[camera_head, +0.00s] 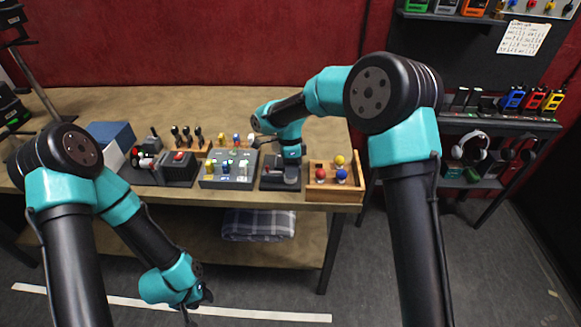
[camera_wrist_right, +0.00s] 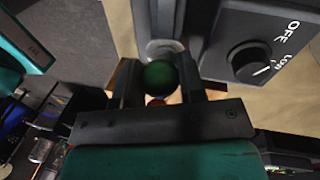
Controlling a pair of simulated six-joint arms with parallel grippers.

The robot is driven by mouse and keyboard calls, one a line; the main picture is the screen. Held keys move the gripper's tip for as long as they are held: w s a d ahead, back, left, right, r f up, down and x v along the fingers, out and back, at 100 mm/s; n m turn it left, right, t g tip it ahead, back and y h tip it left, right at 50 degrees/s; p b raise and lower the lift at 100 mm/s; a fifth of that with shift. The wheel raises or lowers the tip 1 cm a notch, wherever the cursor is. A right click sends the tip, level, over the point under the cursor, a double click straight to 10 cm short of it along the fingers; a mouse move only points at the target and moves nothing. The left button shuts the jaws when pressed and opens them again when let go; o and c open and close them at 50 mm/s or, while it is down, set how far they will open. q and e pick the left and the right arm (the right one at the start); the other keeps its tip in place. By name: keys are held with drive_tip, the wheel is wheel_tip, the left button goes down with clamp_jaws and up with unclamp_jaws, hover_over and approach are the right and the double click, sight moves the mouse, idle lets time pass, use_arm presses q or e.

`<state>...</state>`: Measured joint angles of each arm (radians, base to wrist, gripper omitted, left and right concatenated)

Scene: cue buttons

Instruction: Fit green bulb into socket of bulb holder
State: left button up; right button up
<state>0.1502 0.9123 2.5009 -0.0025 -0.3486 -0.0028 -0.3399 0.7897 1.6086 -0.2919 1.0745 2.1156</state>
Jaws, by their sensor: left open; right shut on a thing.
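My right gripper (camera_wrist_right: 160,92) is shut on the green bulb (camera_wrist_right: 160,77), a dark green ball between its two fingers in the right wrist view. Just beyond the bulb is a pale round socket (camera_wrist_right: 163,48). The bulb overlaps the socket from here, so I cannot tell how deeply it sits. The bulb holder (camera_head: 280,184) is a dark box at the table's front edge in the head view, under my right gripper, which hides most of its top. The green bulb is hidden in that view. My left gripper (camera_head: 196,303) is open and empty, low in front of the table.
A wooden box (camera_head: 335,195) with yellow (camera_head: 340,159), red (camera_head: 320,174) and blue (camera_head: 342,175) bulbs stands right of the holder. A grey button panel (camera_head: 228,183) stands close on its left.

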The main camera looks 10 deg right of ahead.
drive_tip(key=o, duration=1.1)
drive_tip(key=shift+o, duration=0.2)
drive_tip(key=shift+r, duration=0.15)
drive_tip(key=shift+r, duration=3.35)
